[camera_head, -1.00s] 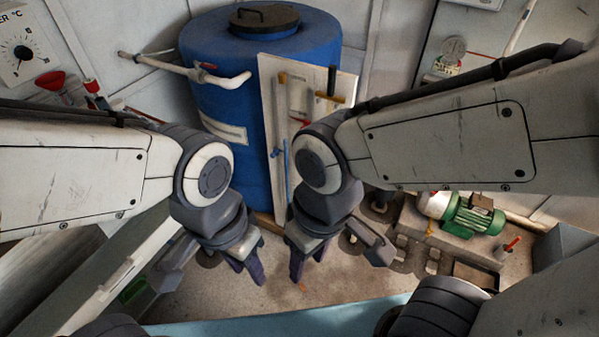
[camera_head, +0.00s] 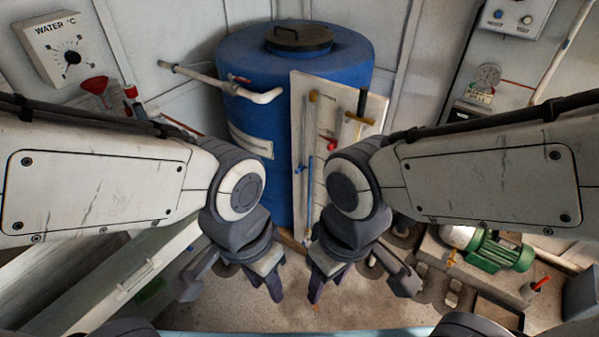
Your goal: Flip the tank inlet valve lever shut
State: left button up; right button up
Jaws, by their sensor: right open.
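The blue tank (camera_head: 290,75) stands at the back centre with a dark lid on top. A white inlet pipe (camera_head: 200,78) runs to its upper left side. A small red lever (camera_head: 239,79) sits on this pipe near the tank; its exact angle is too small to tell. My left gripper (camera_head: 264,285) and my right gripper (camera_head: 326,284) hang side by side over the floor in front of the tank, pointing down. Both have their fingers apart and nothing between them. Both are well below the lever and not touching it.
A white board (camera_head: 336,125) with pipes and handles leans on the tank's right front. A green pump (camera_head: 497,251) sits at the lower right. A water temperature dial (camera_head: 70,52) and a red funnel (camera_head: 94,85) are at the left.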

aim_at(245, 80)
jog(key=u, duration=0.05)
jog(key=k, duration=0.6)
jog(key=z, duration=0.55)
jog(key=i, duration=1.6)
jog(key=u, duration=0.55)
